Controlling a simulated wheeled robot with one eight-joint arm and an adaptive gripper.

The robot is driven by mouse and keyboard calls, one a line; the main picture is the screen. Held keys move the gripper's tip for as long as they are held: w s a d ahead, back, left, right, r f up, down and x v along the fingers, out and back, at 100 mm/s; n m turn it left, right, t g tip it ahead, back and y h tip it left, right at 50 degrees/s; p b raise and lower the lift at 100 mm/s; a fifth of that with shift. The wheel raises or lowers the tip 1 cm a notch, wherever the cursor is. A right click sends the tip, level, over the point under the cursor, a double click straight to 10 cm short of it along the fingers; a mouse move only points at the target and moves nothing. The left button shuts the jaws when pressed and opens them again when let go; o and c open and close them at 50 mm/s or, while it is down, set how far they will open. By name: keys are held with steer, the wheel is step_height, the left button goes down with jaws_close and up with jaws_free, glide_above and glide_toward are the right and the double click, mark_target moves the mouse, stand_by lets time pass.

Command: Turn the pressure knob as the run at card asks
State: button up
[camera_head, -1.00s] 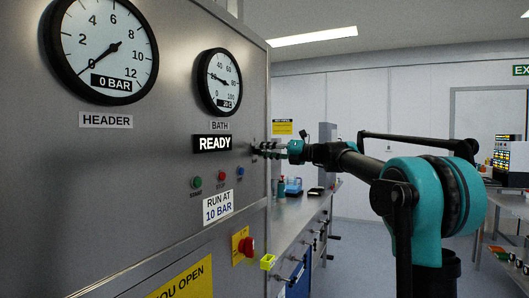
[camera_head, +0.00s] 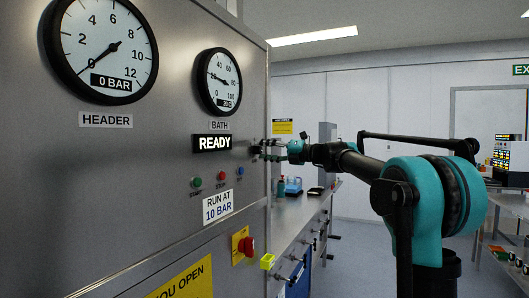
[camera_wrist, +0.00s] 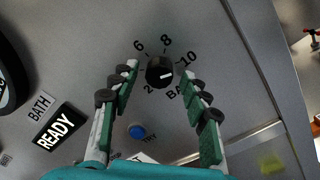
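The black pressure knob (camera_wrist: 160,71) sits on the steel panel inside a printed scale with 6, 8 and 10 legible and BAR below right. Its white mark is on its lower right side, roughly between the 10 and BAR. My gripper (camera_wrist: 160,70) is open around the knob, one finger on each side with visible gaps. In the head view my gripper (camera_head: 266,150) is at the panel's right edge and hides the knob. The card (camera_head: 217,207) reads RUN AT 10 BAR. The header gauge (camera_head: 102,48) reads 0 BAR.
The READY display (camera_head: 212,143) is left of my gripper. Green, red and blue (camera_head: 240,171) buttons sit below it. A red emergency knob (camera_head: 246,246) is lower on the panel. A bench (camera_head: 300,225) stands behind, right of the panel.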

steer(key=v, duration=1.2)
steer(key=s+d+f+n+h, duration=0.1)
steer(key=s+f+n+h, duration=0.3)
steer(key=f, duration=0.6)
steer(key=s+f+n+g+h, duration=0.1)
steer(key=s+f+n, duration=0.45)
steer(key=f, duration=0.55)
steer(key=s+d+f+n+h, duration=0.1)
steer(key=s+f+n+h, duration=0.3)
steer(key=f, duration=0.6)
steer(key=s+d+f+n+h, duration=0.4)
steer(key=s+d+f+n, duration=0.3)
steer(key=f, duration=0.5)
steer(key=s+d+f+n+h, duration=0.4)
steer(key=s+d+f+n, duration=0.4)
steer(key=s+f+n, duration=0.4)
steer(key=shift+s+f, duration=0.8)
steer(key=shift+s, duration=0.05)
